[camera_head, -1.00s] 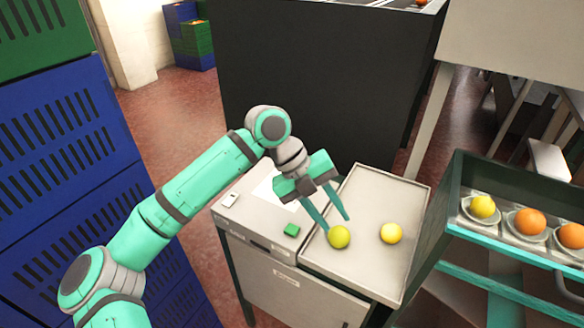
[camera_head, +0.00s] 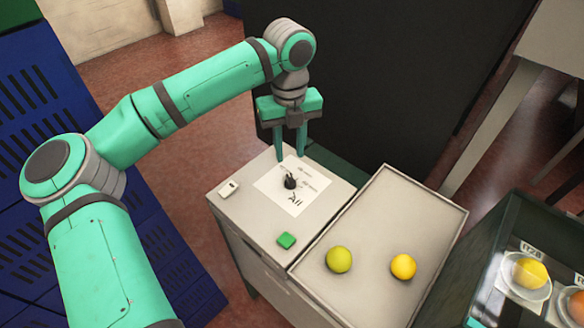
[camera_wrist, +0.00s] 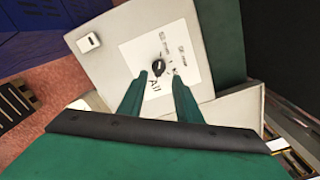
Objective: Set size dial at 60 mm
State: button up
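The size dial (camera_head: 290,181) is a small black knob on a white label sheet (camera_head: 277,198) on the grey control cabinet top. The label carries the word "All" and smaller markings too small to read surely in the head view. In the wrist view the dial (camera_wrist: 158,67) sits just beyond and between my fingertips, with two "mm" markings beside it. Its exact pointing is not clear. My gripper (camera_head: 290,158) points down above the far part of the label, fingers apart and empty. The gripper (camera_wrist: 158,76) also shows open in the wrist view.
A white switch (camera_head: 228,188) and a green button (camera_head: 286,240) sit on the cabinet top. A grey tray (camera_head: 365,285) beside it holds a green fruit (camera_head: 339,259) and a yellow fruit (camera_head: 403,266). A dark machine (camera_head: 400,90) stands behind.

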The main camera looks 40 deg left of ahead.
aim_at(290, 176)
notch_tip(290, 176, down, 8)
jog(key=shift+s+f, duration=0.15)
jog(key=shift+f, duration=0.1)
grip_shut()
